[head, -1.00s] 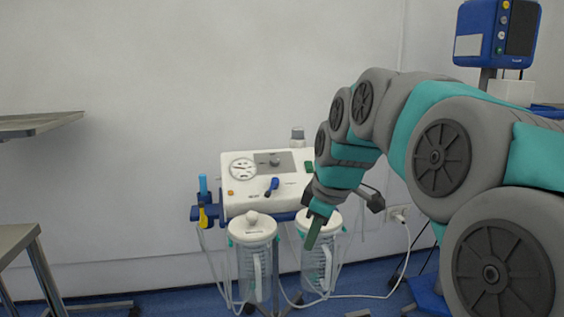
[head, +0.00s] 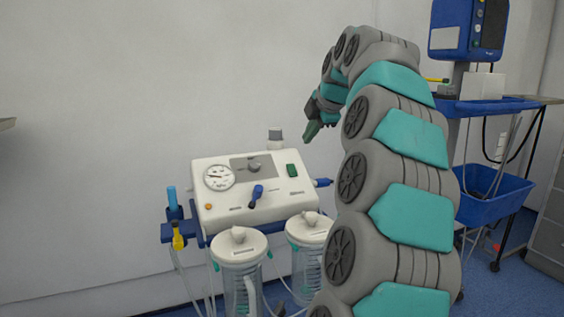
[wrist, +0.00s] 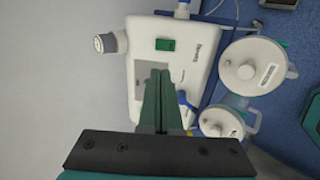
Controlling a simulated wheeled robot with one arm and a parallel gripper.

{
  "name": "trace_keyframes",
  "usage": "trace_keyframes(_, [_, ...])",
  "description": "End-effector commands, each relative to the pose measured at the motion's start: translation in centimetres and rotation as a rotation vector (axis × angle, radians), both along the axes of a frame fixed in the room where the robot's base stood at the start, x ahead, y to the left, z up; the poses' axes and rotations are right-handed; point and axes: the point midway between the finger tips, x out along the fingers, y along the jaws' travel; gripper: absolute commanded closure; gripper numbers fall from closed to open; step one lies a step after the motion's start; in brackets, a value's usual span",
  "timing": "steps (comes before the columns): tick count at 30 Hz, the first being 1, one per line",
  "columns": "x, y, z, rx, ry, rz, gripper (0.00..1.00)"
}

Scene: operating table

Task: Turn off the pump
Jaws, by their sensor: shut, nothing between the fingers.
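The green switch (wrist: 165,44) shows just beyond the fingertips. I cannot tell whether the switch is on or off.
Two lidded suction jars (head: 238,244) hang at the pump's front, with tubes below. A yellow-and-blue fitting (head: 177,234) is at its left. A blue cart with a bin (head: 494,199) stands at the right. The wall is close behind the pump.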

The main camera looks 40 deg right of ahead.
Motion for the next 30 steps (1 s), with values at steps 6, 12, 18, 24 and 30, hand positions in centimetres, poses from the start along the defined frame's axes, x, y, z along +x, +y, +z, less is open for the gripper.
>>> trace_keyframes(6, [0.0,-0.1,0.0,-0.002,-0.001,0.0,1.0])
trace_keyframes(12, [0.3,-0.1,-0.3,-0.001,0.0,0.0,1.0])
trace_keyframes(18, [2.0,-0.5,-2.2,0.0,0.002,0.0,1.0])
trace_keyframes(24, [4.7,-1.1,-5.4,0.002,0.007,0.001,1.0])
trace_keyframes(30, [7.1,-1.7,-7.9,0.001,0.003,0.0,1.0])
